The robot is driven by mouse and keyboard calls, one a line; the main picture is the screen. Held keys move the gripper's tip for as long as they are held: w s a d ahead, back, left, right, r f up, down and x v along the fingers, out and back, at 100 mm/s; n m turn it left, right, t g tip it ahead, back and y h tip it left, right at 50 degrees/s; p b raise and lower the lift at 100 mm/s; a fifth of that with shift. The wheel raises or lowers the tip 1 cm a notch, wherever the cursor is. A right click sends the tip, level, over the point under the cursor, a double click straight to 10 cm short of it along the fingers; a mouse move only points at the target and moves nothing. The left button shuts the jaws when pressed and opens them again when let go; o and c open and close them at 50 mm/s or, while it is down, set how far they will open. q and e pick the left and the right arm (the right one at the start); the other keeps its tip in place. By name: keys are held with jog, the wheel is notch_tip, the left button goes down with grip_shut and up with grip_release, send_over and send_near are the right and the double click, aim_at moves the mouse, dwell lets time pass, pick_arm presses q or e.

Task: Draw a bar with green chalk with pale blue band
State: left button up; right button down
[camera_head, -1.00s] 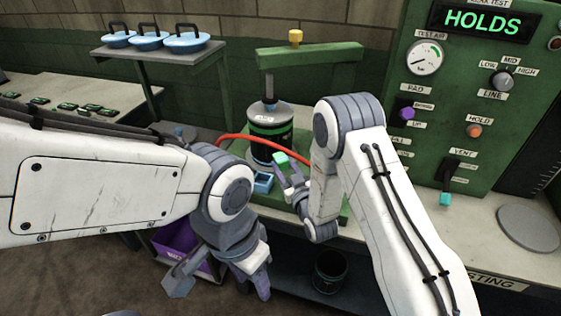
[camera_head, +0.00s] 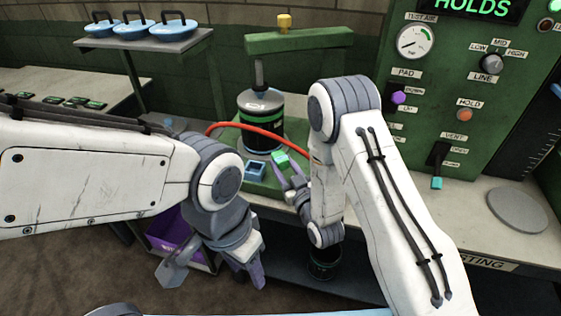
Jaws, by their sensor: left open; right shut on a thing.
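A small green block (camera_head: 281,160), which looks like the green chalk, is held between the fingertips of my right gripper (camera_head: 284,170). I cannot make out a pale blue band on it. The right gripper is shut on it, just in front of a black canister with green bands (camera_head: 262,122) on the green press. A small blue open holder (camera_head: 255,169) sits just left of the chalk.
A red hose (camera_head: 238,126) curves around the canister. The green control panel (camera_head: 440,110) stands at right, reading HOLDS. Blue lidded pans (camera_head: 173,27) stand on a raised shelf at left. A purple bin (camera_head: 172,235) and a dark pot (camera_head: 323,263) are below.

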dwell(0.7)
jog(key=shift+b+x, duration=0.95)
jog(key=shift+x, duration=2.75)
jog(key=shift+w+a+f, duration=0.1)
jog(key=shift+w+a, duration=0.15)
jog(key=shift+w, duration=0.45)
